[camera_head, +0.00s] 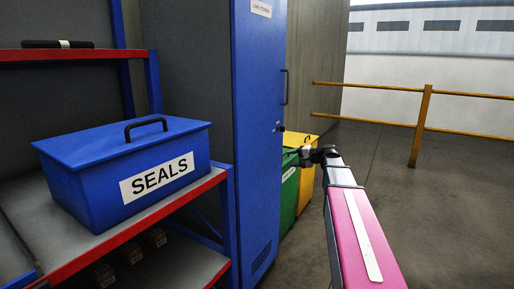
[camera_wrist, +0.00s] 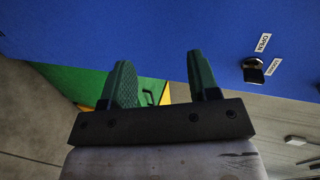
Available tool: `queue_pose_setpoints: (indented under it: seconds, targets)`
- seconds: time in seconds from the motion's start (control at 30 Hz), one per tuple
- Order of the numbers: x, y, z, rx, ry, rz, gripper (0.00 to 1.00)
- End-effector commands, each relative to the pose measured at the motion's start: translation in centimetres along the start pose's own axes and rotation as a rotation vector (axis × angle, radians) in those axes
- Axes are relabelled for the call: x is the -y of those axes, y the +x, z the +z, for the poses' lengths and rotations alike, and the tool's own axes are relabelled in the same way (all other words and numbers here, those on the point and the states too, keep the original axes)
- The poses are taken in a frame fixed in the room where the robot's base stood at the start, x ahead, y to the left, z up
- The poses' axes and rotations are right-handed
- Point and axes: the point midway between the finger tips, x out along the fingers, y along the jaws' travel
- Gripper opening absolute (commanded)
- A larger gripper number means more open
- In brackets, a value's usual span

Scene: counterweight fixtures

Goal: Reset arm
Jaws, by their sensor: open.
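My gripper (camera_wrist: 163,78) is open and empty in the wrist view, with its two dark green fingers apart. In the head view my gripper (camera_head: 303,156) is small and dark at the far end of my pink arm. There it shows in front of the green and yellow bins, just right of the blue cabinet (camera_head: 258,120). The cabinet's blue face (camera_wrist: 180,35) fills the upper part of the wrist view. I cannot tell the exact gap between the fingers and the cabinet.
A blue box marked SEALS (camera_head: 130,170) sits lidded on a red-edged shelf (camera_head: 150,225) at left. A green bin (camera_head: 288,195) and a yellow bin (camera_head: 306,185) stand beyond the cabinet. A yellow railing (camera_head: 421,125) crosses the back right. Floor right of my arm is clear.

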Motion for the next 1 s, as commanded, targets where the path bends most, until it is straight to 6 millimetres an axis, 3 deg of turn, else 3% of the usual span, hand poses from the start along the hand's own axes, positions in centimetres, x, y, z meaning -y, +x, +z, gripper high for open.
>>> queue_pose_setpoints:
  seconds: [0.03, 0.27, 0.5, 0.7, 0.8, 1.0]
  targets:
    - [-2.8, 0.9, 2.9, 0.019, -0.011, 0.078, 0.55]
    - [-14.2, 3.0, 12.6, 0.114, -0.103, 0.458, 0.55]
    - [-24.6, 0.7, 22.7, 0.247, -0.256, 0.875, 0.55]
    - [-29.2, -2.4, 27.8, 0.339, -0.38, 1.126, 0.55]
    - [-30.2, -3.3, 28.9, 0.364, -0.416, 1.191, 0.55]
    - [-30.6, -3.7, 29.2, 0.374, -0.434, 1.221, 0.55]
